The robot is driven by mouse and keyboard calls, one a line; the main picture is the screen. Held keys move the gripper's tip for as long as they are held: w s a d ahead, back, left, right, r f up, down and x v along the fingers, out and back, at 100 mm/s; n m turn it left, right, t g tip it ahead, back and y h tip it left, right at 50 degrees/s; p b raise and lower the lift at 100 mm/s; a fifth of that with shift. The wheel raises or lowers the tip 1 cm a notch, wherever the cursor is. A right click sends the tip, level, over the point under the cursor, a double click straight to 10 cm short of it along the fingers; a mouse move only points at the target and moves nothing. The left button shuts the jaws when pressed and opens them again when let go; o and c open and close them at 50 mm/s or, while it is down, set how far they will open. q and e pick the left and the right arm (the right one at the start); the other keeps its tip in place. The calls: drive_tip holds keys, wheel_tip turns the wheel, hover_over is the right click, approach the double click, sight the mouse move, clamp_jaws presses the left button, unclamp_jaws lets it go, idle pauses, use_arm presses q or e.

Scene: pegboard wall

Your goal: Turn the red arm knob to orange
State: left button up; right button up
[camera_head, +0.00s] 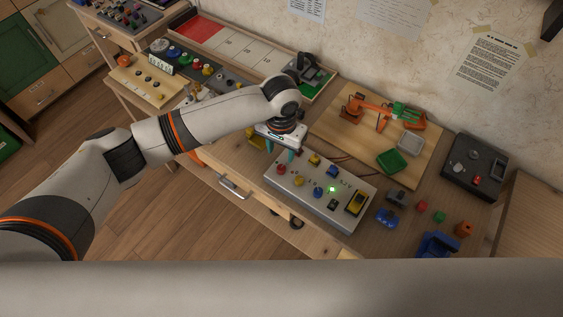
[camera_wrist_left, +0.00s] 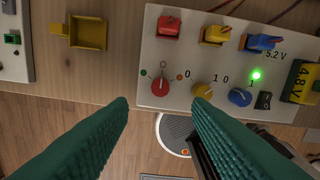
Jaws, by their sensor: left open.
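The red arm knob (camera_wrist_left: 160,86) sits at the lower left of a pale control panel (camera_wrist_left: 155,52) in the left wrist view. Around its top are a green mark (camera_wrist_left: 143,72), a white circle and an orange-red mark (camera_wrist_left: 180,77). Its pale pointer line seems to lean up and slightly right. My left gripper (camera_wrist_left: 161,103) is open, its teal fingers spread on either side of the knob's line and apart from it. In the head view the left gripper (camera_head: 281,151) hovers over the panel's left end, near the small red knob (camera_head: 281,169). My right gripper is not in view.
A yellow knob (camera_wrist_left: 202,90), a blue knob (camera_wrist_left: 240,96) and a black switch (camera_wrist_left: 263,100) stand right of the red one. Red, yellow and blue plugs line the panel's top. A green light (camera_wrist_left: 257,74) is lit. A small orange robot arm (camera_head: 370,107) stands on a board behind.

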sight(282, 167)
use_arm(q)
wheel_tip(282, 167, down, 8)
drive_tip(key=shift+p, duration=0.4)
drive_tip(key=shift+c, duration=0.3)
clamp_jaws()
drive_tip(key=shift+m, duration=0.3)
drive_tip(key=m, duration=0.2)
drive_tip(key=shift+m+p, duration=0.3)
drive_tip(key=shift+p, duration=0.05)
drive_tip(key=m, duration=0.2)
drive_tip(key=shift+m, duration=0.3)
drive_tip(key=m, duration=0.6)
drive_tip(key=shift+p, duration=0.35)
drive_tip(key=shift+d+m, duration=0.1)
drive_tip(key=shift+m, duration=0.2)
